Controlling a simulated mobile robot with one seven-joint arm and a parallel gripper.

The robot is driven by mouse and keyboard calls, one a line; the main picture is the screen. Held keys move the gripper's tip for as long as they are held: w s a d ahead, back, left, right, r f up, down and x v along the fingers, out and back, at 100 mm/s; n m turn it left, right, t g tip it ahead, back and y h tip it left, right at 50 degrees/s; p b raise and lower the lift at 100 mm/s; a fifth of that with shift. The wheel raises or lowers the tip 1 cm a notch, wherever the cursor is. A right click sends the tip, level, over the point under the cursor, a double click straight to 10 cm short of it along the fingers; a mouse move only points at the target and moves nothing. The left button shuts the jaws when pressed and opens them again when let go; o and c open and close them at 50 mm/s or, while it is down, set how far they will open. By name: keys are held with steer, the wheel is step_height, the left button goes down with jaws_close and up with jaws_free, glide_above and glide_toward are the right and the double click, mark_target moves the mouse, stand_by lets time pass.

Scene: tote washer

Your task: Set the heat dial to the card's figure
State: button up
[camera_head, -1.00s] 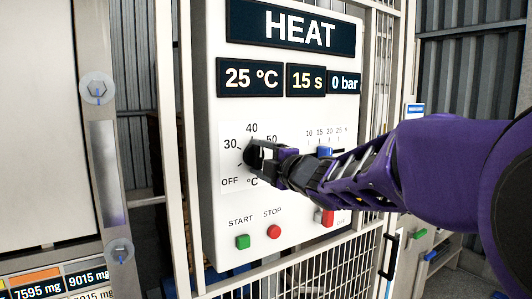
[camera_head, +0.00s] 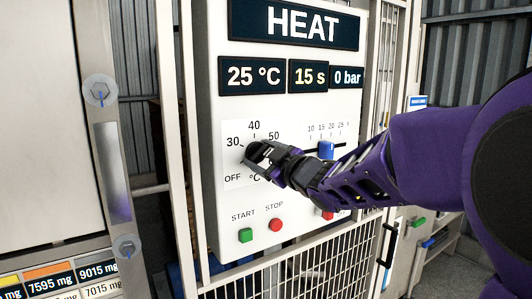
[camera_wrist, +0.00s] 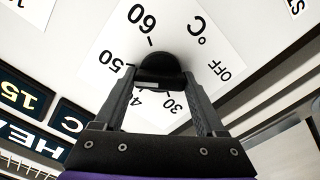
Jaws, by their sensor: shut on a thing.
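The heat dial is a black knob (camera_wrist: 160,70) on a white scale plate marked OFF, 30, 40, 50, 60 and °C. In the head view the scale plate (camera_head: 233,181) is on the white HEAT panel (camera_head: 225,110), and my gripper covers most of the knob. My gripper (camera_head: 258,160) is shut on the knob; in the wrist view its two fingers (camera_wrist: 160,82) lie on either side of it. The knob's pointer is hidden, so I cannot tell its setting. The display (camera_head: 254,76) reads 25 °C. I cannot make out a card.
A blue slider (camera_head: 326,149) sits right of the dial on a seconds scale. A green START button (camera_head: 245,235) and a red STOP button (camera_head: 275,224) are below. Another red control (camera_head: 327,215) is partly behind my arm.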

steer(key=shift+r+m, duration=0.15)
steer(key=shift+m, duration=0.45)
steer(key=o, duration=1.3)
